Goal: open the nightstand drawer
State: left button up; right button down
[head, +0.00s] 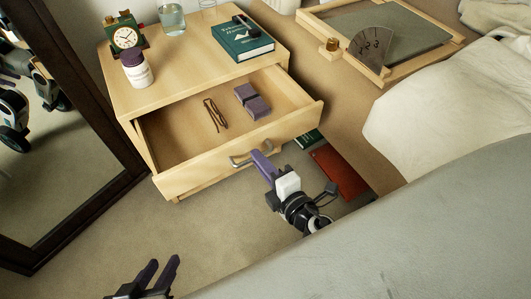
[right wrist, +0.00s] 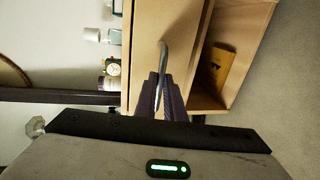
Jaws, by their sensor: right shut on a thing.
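The light wood nightstand (head: 150,96) stands in the upper left of the head view. Its drawer (head: 172,184) is pulled out, and its inside shows. A metal bar handle (head: 240,162) is on the drawer front. My right gripper (head: 262,160) is shut on the handle with its purple fingers; the handle also shows between the fingers in the right wrist view (right wrist: 163,60). My left gripper (head: 160,275) is at the bottom left of the head view, its two dark fingers apart and empty, well away from the nightstand.
Inside the drawer lie a purple-grey block-like item (head: 252,101) and brown glasses-like item (head: 215,114). On top stand a clock (head: 126,38), a white jar (head: 136,68), a glass (head: 171,18) and a green book (head: 243,40). A dark-framed mirror (head: 80,120) is left; a bed (head: 420,130) is right.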

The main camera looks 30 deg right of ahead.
jog(key=shift+s, duration=0.1)
pick_arm(q)
jog(key=shift+s, duration=0.1)
pick_arm(e)
jog(key=c, duration=1.8)
grip_release()
jog(key=shift+c, duration=0.2)
